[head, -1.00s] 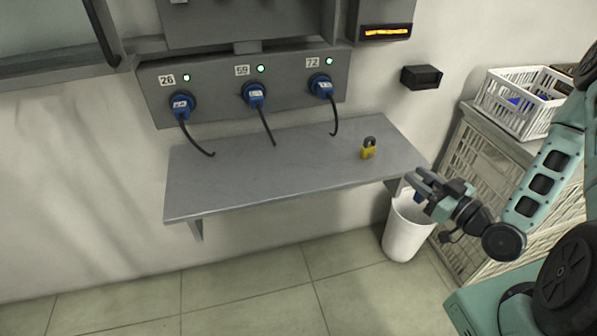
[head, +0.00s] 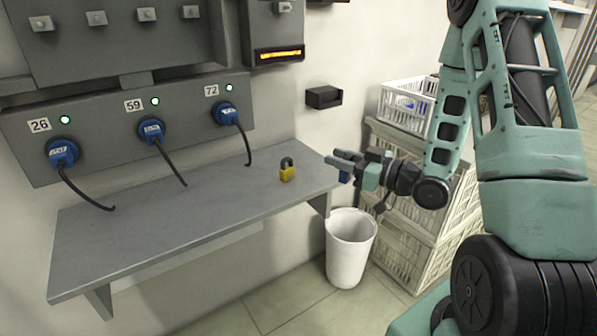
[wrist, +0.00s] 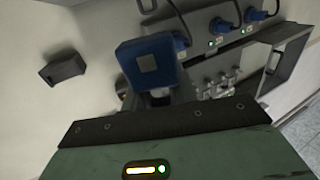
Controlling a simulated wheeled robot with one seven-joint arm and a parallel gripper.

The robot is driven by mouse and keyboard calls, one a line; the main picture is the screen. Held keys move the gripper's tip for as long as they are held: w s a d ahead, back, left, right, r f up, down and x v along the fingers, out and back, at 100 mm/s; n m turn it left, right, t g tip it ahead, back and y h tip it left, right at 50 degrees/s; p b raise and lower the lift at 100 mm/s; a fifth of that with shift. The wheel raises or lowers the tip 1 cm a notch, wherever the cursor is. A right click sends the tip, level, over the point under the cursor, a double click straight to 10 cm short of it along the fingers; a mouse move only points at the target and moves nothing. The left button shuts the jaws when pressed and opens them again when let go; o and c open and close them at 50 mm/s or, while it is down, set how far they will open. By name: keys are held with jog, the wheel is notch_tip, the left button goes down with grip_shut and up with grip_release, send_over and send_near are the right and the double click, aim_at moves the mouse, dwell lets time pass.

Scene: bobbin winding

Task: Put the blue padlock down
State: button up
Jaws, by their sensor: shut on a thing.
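The blue padlock (head: 344,177) hangs in my gripper (head: 338,163), which is shut on it, off the right end of the grey shelf (head: 170,222). In the wrist view the blue padlock (wrist: 147,62) shows as a square blue body with a grey patch, held just beyond the dark jaw edge. Its shackle is mostly hidden. A yellow padlock (head: 287,173) with a dark shackle stands upright on the shelf toward its right end, left of my gripper and apart from it.
Blue plugs (head: 152,131) numbered 26, 59 and 72 trail black cables over the shelf. A white bin (head: 350,250) stands below my gripper. A white crate (head: 405,92) holding something blue sits on stacked crates behind. The shelf's left and front are clear.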

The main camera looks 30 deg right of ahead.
jog(key=w+b, duration=0.1)
jog(key=w, duration=0.4)
jog(key=w+f+b, duration=0.1)
jog(key=w, duration=0.4)
jog(key=w+f+b, duration=0.1)
jog(key=w+b, duration=0.1)
jog(key=w, duration=0.3)
jog(key=shift+a+f, duration=0.2)
jog(key=shift+a, duration=0.1)
jog(key=shift+w+f+b, duration=0.2)
jog(key=shift+f+b, duration=0.1)
jog(key=shift+f, duration=0.85)
jog(key=shift+w+f+b, duration=0.15)
jog(key=shift+f+b, duration=0.15)
jog(key=shift+f, duration=0.85)
jog(key=shift+r, duration=0.1)
jog(key=o, duration=0.8)
jog(key=shift+s, duration=0.1)
